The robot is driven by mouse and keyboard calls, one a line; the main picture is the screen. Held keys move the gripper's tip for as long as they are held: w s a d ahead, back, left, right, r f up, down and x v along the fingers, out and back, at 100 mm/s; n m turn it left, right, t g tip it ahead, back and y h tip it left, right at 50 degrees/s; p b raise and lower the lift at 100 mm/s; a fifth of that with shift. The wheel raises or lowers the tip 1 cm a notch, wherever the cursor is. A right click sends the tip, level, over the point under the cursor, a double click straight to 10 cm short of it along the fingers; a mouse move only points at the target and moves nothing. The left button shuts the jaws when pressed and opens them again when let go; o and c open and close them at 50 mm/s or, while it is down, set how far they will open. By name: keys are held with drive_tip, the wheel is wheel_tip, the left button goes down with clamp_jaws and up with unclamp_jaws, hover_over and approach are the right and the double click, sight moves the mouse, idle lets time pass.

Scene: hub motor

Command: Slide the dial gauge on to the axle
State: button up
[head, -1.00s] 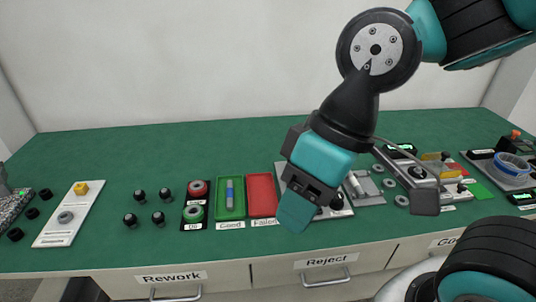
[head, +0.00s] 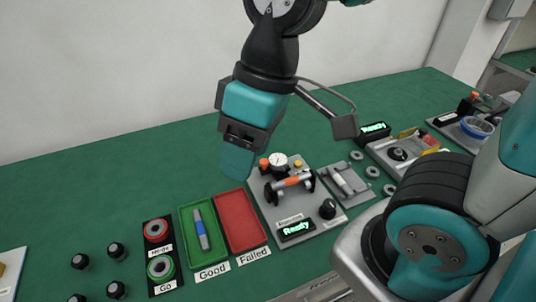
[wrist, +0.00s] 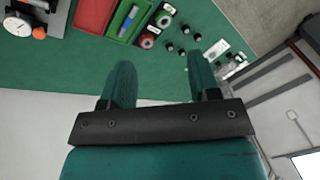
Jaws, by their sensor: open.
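The dial gauge (head: 279,160), with a round white face, stands at the back of a grey test plate (head: 262,205). Its face also shows at the top left corner of the wrist view (wrist: 18,23). In front of it, a rod with an orange middle (head: 291,182) lies between black end supports; I take it for the axle, though I cannot be sure. My gripper (head: 237,170) hangs left of the gauge in the head view, above the bench, touching nothing. In the wrist view its two teal fingers (wrist: 160,65) are spread and empty.
A green Good tray (head: 187,232) with a blue-grey pin and a red Failed tray (head: 240,220) sit left of the plate. Go/No-go rings (head: 160,268) and black knobs are further left. A grey fixture (head: 346,184) and metal rings lie right. The green bench behind is clear.

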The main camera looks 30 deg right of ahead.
drive_tip(key=w+d+f+n+h, duration=0.1)
drive_tip(key=w+d+f+h, duration=0.1)
drive_tip(key=w, duration=0.6)
drive_tip(key=w+d+f+n+h, duration=0.1)
drive_tip(key=w+d+f+h, duration=0.15)
drive_tip(key=w, duration=0.45)
drive_tip(key=n+g+h+b, duration=0.1)
drive_tip(key=n+g+h, duration=0.1)
drive_tip(key=g+h, duration=0.1)
approach(264, 161)
drive_tip(key=p+x, duration=0.2)
drive_tip(key=x, duration=0.7)
clamp_jaws()
drive_tip(key=shift+s+a, duration=0.2)
drive_tip(key=shift+s, duration=0.6)
drive_tip(key=shift+s+a, duration=0.2)
drive_tip(key=shift+s, duration=0.6)
drive_tip(key=shift+d, duration=0.15)
unclamp_jaws()
